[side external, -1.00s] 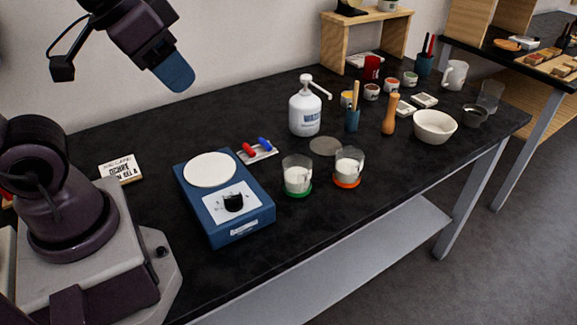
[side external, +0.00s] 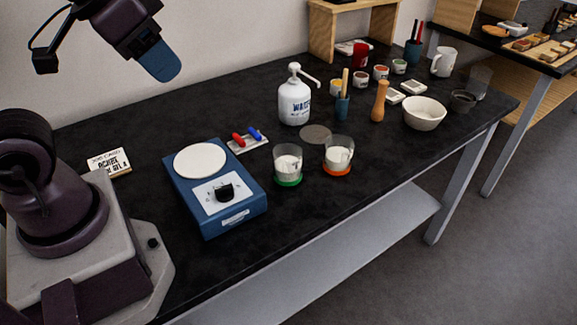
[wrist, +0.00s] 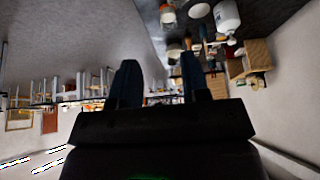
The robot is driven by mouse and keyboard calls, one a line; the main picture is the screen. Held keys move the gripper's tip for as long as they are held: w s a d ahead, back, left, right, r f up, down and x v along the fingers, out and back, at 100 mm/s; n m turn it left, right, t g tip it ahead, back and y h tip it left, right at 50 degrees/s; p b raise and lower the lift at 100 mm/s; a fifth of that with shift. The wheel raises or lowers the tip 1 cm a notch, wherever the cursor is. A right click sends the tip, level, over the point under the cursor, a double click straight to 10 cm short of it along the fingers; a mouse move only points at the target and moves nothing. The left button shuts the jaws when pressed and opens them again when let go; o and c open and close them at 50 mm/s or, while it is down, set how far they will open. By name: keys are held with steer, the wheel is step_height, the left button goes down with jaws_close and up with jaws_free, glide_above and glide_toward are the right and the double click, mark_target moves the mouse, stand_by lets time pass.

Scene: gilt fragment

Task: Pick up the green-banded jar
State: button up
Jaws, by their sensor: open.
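The green-banded jar (side external: 289,163) is a clear glass with white contents and a green band at its base. It stands upright on the black bench, just right of the blue scale, in the side external view. A similar jar with an orange band (side external: 338,155) stands close to its right. My gripper (side external: 163,61) is high above the bench at upper left, well apart from the jar. In the wrist view my gripper (wrist: 158,76) shows two dark blue fingers spread apart with nothing between them. Jars appear small near the top of that view; I cannot tell the green-banded one there.
The blue scale (side external: 222,205) with a white pan is left of the jar. Behind are red and blue tubes on a small white rest (side external: 247,144), a white pump bottle (side external: 294,100) and a grey disc (side external: 315,134). A wooden pestle (side external: 379,101) and white bowl (side external: 424,114) stand right.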

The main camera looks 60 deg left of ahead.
steer(key=o, duration=1)
steer(key=shift+o, duration=0.2)
